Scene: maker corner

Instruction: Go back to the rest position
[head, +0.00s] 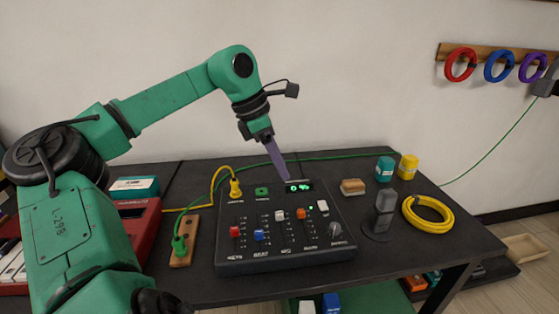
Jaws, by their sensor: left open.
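My left arm comes in from the left and arches over the table. Its gripper (279,160) points down above the back of the black mixer box (270,262), near the small green-lit display (299,187). The purple fingers look like one narrow strip from this side, so the gap between them is hard to see. I see nothing held in them. My right gripper is not in view.
A yellow cable coil (428,225), a dark stand (383,218), a teal jar (385,168) and a yellow jar (407,166) are at right. A wooden strip with a green plug (181,247) lies left of the mixer. Coloured rings hang on the wall.

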